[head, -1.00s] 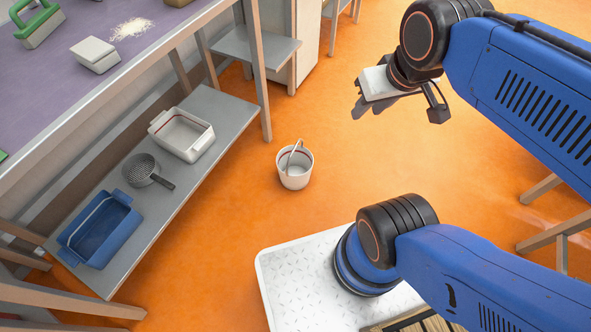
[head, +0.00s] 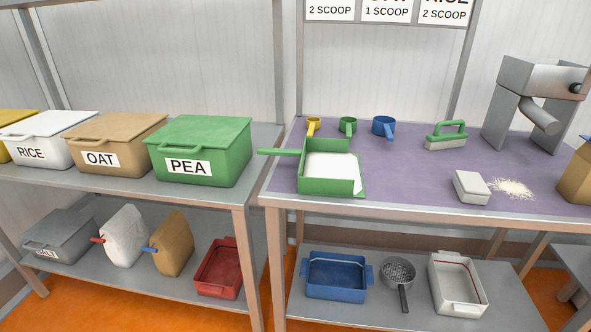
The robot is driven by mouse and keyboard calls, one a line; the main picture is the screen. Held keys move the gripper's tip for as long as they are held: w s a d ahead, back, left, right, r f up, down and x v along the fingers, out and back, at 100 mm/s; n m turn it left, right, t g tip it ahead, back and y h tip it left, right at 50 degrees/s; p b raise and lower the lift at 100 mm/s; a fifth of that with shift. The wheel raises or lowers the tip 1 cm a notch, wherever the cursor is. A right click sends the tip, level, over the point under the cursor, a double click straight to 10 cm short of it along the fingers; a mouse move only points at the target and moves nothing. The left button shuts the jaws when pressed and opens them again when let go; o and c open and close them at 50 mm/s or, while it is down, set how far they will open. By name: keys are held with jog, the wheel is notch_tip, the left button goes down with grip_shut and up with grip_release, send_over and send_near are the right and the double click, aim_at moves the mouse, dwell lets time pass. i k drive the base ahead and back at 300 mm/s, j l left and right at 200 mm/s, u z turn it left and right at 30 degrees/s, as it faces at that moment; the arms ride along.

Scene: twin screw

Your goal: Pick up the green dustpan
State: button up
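The green dustpan (head: 309,180) rests on the purple mat (head: 405,180) at the left end of the right-hand table. Its pan has a white inner surface, and its handle (head: 281,152) points left past the table's edge, towards the PEA bin. A green-handled brush (head: 446,136) stands further right on the mat. My gripper and arm are out of the head view now, so their distance from the dustpan cannot be told.
The green PEA bin (head: 202,150) stands close to the handle's left. Yellow, green and blue scoops (head: 383,126) sit behind the dustpan. A white block (head: 472,187) and spilled grains (head: 513,188) lie to the right. Trays and a strainer (head: 397,274) are on the shelf below.

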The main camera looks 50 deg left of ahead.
aim_at(326, 168)
jog(key=u, duration=1.5)
